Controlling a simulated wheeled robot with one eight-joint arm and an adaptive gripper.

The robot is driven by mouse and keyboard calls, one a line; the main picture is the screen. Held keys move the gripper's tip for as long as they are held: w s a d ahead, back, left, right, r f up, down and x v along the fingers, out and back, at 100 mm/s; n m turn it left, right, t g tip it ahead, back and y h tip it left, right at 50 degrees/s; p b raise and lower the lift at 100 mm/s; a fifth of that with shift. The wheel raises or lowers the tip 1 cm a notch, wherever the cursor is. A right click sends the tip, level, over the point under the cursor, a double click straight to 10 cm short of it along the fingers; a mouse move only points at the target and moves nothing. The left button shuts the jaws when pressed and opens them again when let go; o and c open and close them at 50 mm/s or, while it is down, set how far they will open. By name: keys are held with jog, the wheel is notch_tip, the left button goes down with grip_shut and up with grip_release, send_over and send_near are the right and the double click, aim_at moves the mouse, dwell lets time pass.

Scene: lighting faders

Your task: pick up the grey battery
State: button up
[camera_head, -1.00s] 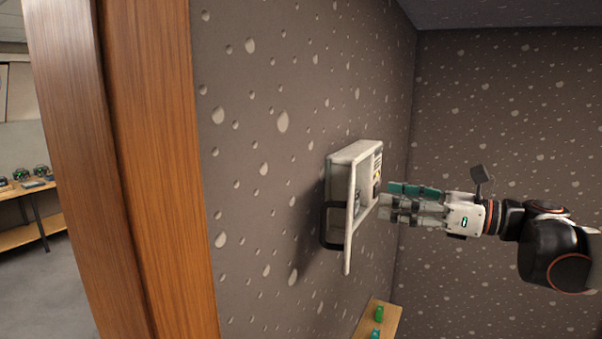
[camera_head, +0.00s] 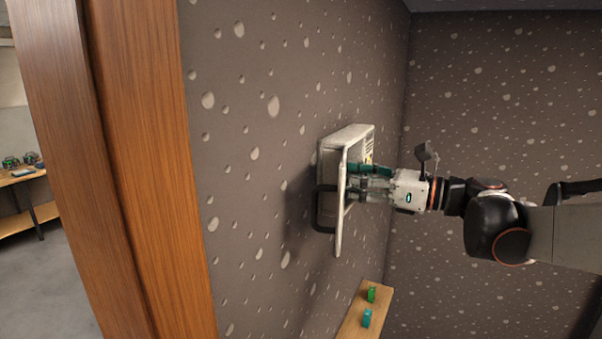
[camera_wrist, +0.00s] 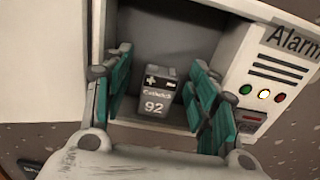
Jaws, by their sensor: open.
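The grey battery (camera_wrist: 156,92) stands inside the open wall box, with a plus sign and the number 92 on its faces. In the wrist view it sits between the two teal-padded fingers of my gripper (camera_wrist: 160,100), with a gap on each side. My gripper (camera_head: 367,180) is open and reaches into the alarm box (camera_head: 350,132) from the right in the head view. The box also shows in the wrist view (camera_wrist: 285,55), with an "Alarm" label on its right panel. In the head view the battery is hidden behind the fingers and the box's door.
A wooden shelf (camera_head: 352,322) below holds a green item (camera_head: 371,294) and a teal item (camera_head: 366,318). A wooden door frame (camera_head: 150,170) stands at the left.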

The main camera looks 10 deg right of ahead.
jog(key=c, duration=1.2)
jog(key=shift+o, duration=0.2)
jog(key=shift+w, duration=0.1)
